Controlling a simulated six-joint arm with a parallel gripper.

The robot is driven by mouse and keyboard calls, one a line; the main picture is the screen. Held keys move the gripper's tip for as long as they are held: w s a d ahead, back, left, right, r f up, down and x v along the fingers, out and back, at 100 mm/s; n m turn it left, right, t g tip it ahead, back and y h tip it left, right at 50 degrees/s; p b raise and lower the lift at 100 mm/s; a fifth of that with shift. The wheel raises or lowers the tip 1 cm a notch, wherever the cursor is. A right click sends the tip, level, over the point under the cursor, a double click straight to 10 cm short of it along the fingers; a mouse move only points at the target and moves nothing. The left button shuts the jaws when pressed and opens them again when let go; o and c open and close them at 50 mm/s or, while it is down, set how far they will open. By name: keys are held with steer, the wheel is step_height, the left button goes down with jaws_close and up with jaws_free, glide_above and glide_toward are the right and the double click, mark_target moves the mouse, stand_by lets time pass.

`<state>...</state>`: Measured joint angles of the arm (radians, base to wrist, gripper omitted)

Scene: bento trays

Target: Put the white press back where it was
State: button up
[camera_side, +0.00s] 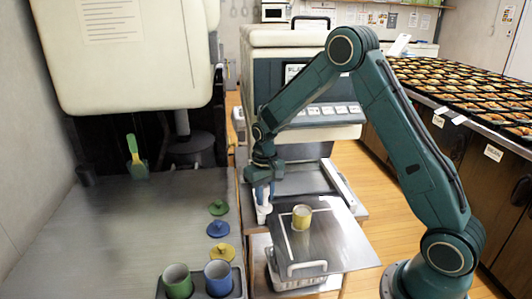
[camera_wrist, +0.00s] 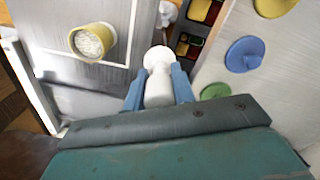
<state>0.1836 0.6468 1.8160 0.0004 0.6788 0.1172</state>
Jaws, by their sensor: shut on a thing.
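My gripper (camera_side: 263,187) points down at the left edge of the metal board in the side view. Its blue fingers are shut on the white press (camera_wrist: 158,88), which stands between them in the wrist view (camera_wrist: 158,70). The press also shows below the fingers in the side view (camera_side: 264,208). Whether its lower end touches a surface is not clear. A yellow cup (camera_side: 301,218) stands on the board to the right of my gripper. In the wrist view the cup (camera_wrist: 92,40) has pale, grainy contents.
Green (camera_side: 218,208), blue (camera_side: 219,229) and yellow (camera_side: 221,252) lids lie on the steel counter (camera_side: 110,225). A green cup (camera_side: 177,281) and a blue cup (camera_side: 219,278) stand in a dark holder. A partly seen bento tray (camera_wrist: 196,28) and a small white object (camera_wrist: 167,13) lie beyond the press.

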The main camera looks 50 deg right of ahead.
steer(key=w+r+m, duration=0.2)
steer(key=w+m, duration=0.5)
steer(key=w, duration=0.3)
steer(key=w+d+r+m, duration=0.1)
steer(key=w+r+m, duration=0.2)
steer(key=w+m, duration=0.4)
steer(key=shift+w+r+m, duration=0.2)
steer(key=shift+w+m, duration=0.1)
steer(key=shift+w, duration=1.3)
steer(key=shift+d, duration=0.1)
steer(key=shift+f, duration=2.05)
steer(key=shift+f, duration=0.1)
steer(key=shift+f, duration=1.9)
steer(key=shift+f, duration=0.1)
